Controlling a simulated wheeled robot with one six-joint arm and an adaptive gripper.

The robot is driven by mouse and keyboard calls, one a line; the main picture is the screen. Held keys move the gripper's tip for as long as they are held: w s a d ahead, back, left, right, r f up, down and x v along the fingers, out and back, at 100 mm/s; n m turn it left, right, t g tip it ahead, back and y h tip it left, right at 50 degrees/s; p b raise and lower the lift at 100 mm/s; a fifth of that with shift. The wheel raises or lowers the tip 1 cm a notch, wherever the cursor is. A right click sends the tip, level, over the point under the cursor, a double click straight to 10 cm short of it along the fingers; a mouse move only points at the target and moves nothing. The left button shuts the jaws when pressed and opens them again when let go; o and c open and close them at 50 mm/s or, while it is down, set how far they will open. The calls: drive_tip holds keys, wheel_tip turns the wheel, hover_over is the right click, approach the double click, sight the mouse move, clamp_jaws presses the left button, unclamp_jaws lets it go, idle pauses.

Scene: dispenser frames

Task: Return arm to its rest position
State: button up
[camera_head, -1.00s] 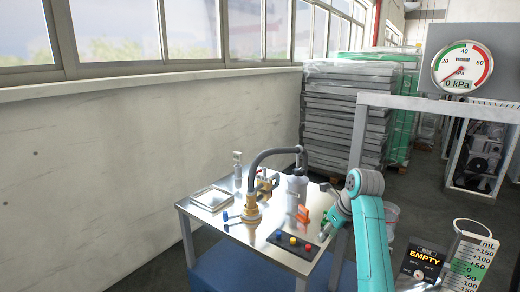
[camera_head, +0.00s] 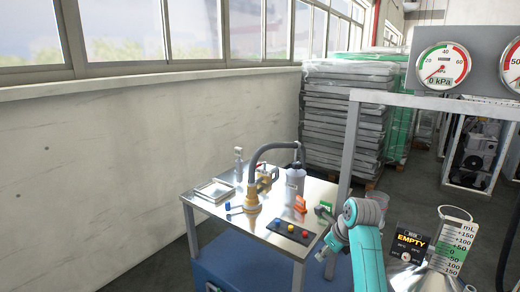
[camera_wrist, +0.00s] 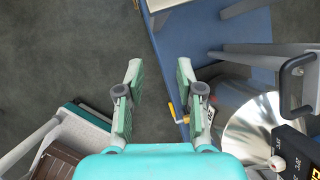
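My teal arm (camera_head: 366,255) rises at the lower right of the head view, beside the right side of the steel table (camera_head: 228,222). In the wrist view my gripper (camera_wrist: 159,72) is open, with its two green-padded fingers well apart and nothing between them. In the head view the fingers are small and partly hidden by the arm.
The table holds a dispenser with a dark hose (camera_head: 265,156), a grey bottle (camera_head: 295,181), a tray (camera_head: 214,191) and a button panel (camera_head: 290,233). A metal funnel (camera_wrist: 252,128) and a grey frame (camera_wrist: 245,54) are right of my gripper in the wrist view.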

drive_tip(key=s+a+f+n+t, duration=0.1)
drive_tip(key=s+f+n, duration=0.2)
drive_tip(key=s+f, duration=0.5)
drive_tip(key=s+f+n+t, duration=0.2)
drive_tip(key=s+f+n, duration=0.1)
drive_tip(key=f, duration=0.8)
drive_tip(key=s+f+n+t+h, duration=0.1)
drive_tip(key=s+f+n, duration=0.25)
drive_tip(key=s, duration=0.55)
drive_tip(key=s+f+n+t+h, duration=0.1)
drive_tip(key=s+f+n, duration=0.3)
drive_tip(key=s, duration=0.5)
drive_tip(key=s+r+n+t, duration=0.35)
drive_tip(key=s+n, duration=0.25)
drive_tip(key=s, duration=1.2)
drive_tip(key=s+a+r+n+t, duration=0.1)
drive_tip(key=s+r+n+t, duration=0.1)
drive_tip(key=s+r+n, duration=0.6)
drive_tip(key=s+r, duration=0.7)
drive_tip(key=r, duration=0.1)
drive_tip(key=shift+r+n, duration=0.25)
drive_tip(key=shift+n, duration=0.1)
drive_tip(key=shift+w, duration=0.1)
